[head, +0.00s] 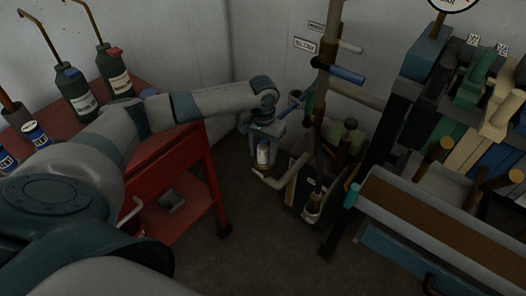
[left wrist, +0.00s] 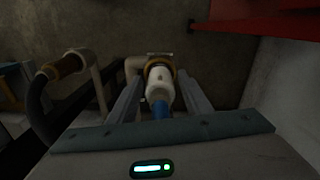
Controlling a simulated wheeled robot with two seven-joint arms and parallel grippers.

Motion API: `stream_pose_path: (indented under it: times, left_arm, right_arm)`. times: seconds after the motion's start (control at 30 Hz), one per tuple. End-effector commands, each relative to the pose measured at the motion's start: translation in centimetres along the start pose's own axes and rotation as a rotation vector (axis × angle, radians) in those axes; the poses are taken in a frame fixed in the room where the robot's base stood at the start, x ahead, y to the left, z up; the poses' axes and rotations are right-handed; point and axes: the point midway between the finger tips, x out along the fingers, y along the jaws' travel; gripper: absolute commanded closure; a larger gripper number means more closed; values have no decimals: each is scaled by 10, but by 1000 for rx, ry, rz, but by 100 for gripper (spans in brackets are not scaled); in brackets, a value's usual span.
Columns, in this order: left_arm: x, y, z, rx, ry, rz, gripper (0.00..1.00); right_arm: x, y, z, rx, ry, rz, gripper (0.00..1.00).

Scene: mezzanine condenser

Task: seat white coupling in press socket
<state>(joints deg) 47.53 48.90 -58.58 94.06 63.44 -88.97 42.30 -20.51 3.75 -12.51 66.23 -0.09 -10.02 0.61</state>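The white coupling (head: 262,155) hangs below my left gripper (head: 264,142) in the head view, in the gap between the red cart and the pipe stand. In the left wrist view the white coupling (left wrist: 159,84) lies between the two fingers of my left gripper (left wrist: 160,76). Its blue end is toward the palm and a brass-coloured ring is at its far end. The fingertips stand close on either side of it; the exact contact is hard to see. I cannot clearly pick out the press socket. My right gripper is not in view.
A red cart (head: 178,165) with bottles stands left. A pale elbow pipe (head: 268,180) is just below the coupling. A pipe stand (head: 325,80) rises to its right, and a brown-topped bench (head: 430,225) is farther right. The dark floor (head: 265,240) between is clear.

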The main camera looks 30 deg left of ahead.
Motion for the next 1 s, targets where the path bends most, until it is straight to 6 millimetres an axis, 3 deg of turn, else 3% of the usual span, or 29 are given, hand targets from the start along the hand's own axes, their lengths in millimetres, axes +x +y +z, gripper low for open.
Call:
stream_pose_path:
  times: [0.47, 0.67, 1.0]
  left_arm:
    - [-4, 0, 0, 1, 0, 1, 52]
    - [-26, 0, -1, 1, 2, 1, 52]
    - [-85, 0, -1, 1, 2, 1, 52]
  right_arm:
    - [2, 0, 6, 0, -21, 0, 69]
    - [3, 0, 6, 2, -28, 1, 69]
    - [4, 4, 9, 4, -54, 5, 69]
